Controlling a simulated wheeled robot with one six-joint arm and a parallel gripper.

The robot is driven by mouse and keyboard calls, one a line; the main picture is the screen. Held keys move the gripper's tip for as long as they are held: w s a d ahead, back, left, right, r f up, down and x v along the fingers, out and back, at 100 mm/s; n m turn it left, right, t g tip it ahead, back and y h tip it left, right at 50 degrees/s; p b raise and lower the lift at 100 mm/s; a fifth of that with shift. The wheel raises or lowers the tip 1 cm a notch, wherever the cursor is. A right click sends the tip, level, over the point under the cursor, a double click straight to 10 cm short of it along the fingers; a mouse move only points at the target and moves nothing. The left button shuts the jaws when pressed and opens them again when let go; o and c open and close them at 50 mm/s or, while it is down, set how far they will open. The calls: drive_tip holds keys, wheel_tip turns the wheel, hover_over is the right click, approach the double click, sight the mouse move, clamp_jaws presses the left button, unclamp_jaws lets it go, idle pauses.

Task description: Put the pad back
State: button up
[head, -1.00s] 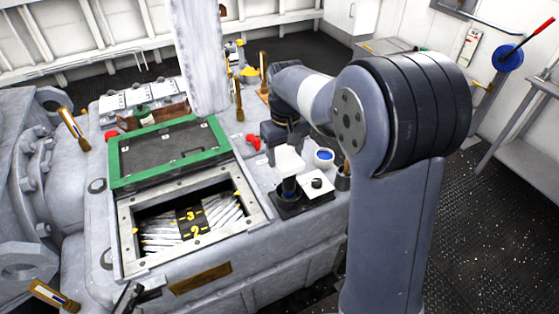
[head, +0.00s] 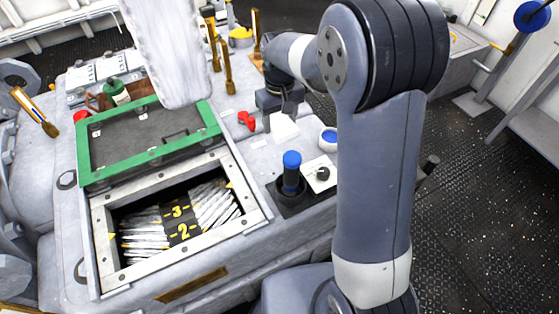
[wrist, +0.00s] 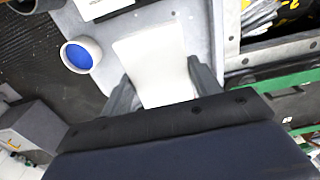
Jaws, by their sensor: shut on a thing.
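The pad is a plain white block (head: 284,128), held at the end of my arm above the grey casing top. My gripper (head: 283,108) is shut on it. In the wrist view the pad (wrist: 150,55) sits between the two dark fingers of my gripper (wrist: 163,85). The pad is beyond the blue-topped black stick (head: 291,165) in the head view. I cannot tell whether the pad touches the surface beneath it.
A white cup with blue inside (head: 328,140) stands right of the pad. A red part (head: 246,120) lies to its left. A black knob on a white plate (head: 321,174) is nearer. An open hatch (head: 250,212) with a green-framed lid (head: 150,182) is at left.

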sight(280, 161)
wheel_tip(280, 161, down, 14)
drive_tip(key=shift+f+b, duration=0.25)
drive_tip(key=shift+b, duration=0.85)
drive_tip(key=shift+f, duration=0.1)
drive_tip(key=shift+f, duration=0.15)
drive_tip(key=o, duration=1.2)
wheel_tip(280, 161, up, 12)
drive_tip(key=shift+r+p, duration=0.25)
drive_tip(key=shift+p, duration=0.05)
